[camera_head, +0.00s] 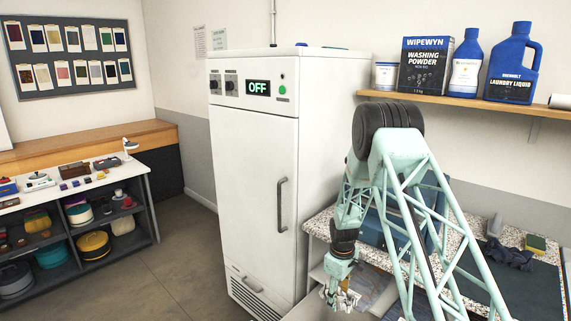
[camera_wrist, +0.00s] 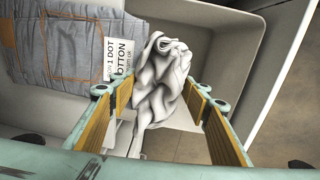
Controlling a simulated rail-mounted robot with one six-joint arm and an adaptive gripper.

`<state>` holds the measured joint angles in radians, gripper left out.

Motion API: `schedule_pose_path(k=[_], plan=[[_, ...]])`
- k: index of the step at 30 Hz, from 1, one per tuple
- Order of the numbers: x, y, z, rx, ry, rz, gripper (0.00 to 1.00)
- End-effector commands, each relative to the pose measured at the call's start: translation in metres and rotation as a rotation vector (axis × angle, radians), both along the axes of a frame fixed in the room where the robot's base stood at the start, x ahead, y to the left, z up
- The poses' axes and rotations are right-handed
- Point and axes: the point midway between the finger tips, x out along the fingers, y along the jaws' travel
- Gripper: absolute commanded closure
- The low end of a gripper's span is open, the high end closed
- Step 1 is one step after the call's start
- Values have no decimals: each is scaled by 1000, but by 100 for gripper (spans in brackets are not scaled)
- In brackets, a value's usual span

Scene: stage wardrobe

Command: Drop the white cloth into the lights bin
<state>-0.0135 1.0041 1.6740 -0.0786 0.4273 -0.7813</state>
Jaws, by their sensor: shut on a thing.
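The white cloth (camera_wrist: 165,75) is a crumpled bundle in the wrist view. My gripper (camera_wrist: 163,95) is shut on it, with one yellow-padded finger on each side. In the head view my gripper (camera_head: 338,298) is low beside the cabinet, and a bit of white cloth (camera_head: 350,299) shows at its fingers. A pale bin (camera_wrist: 215,40) lies below and behind the cloth in the wrist view. I cannot read any mark that says it is the lights bin.
Grey folded fabric (camera_wrist: 60,45) with a label (camera_wrist: 118,50) lies left of the cloth. A tall white cabinet (camera_head: 255,170) reading OFF stands left of my arm. A speckled counter (camera_head: 480,228) on the right holds a dark cloth (camera_head: 510,257) and a sponge (camera_head: 536,243).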

Motion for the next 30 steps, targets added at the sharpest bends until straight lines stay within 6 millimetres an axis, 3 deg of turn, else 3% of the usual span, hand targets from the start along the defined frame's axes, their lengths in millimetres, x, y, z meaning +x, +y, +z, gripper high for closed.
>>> schedule_pose_path(k=[6, 20, 30], plan=[[0, 0, 0, 0, 0, 0, 41], [0, 0, 4, 0, 0, 0, 41], [0, 0, 31, -1, -1, 0, 41]])
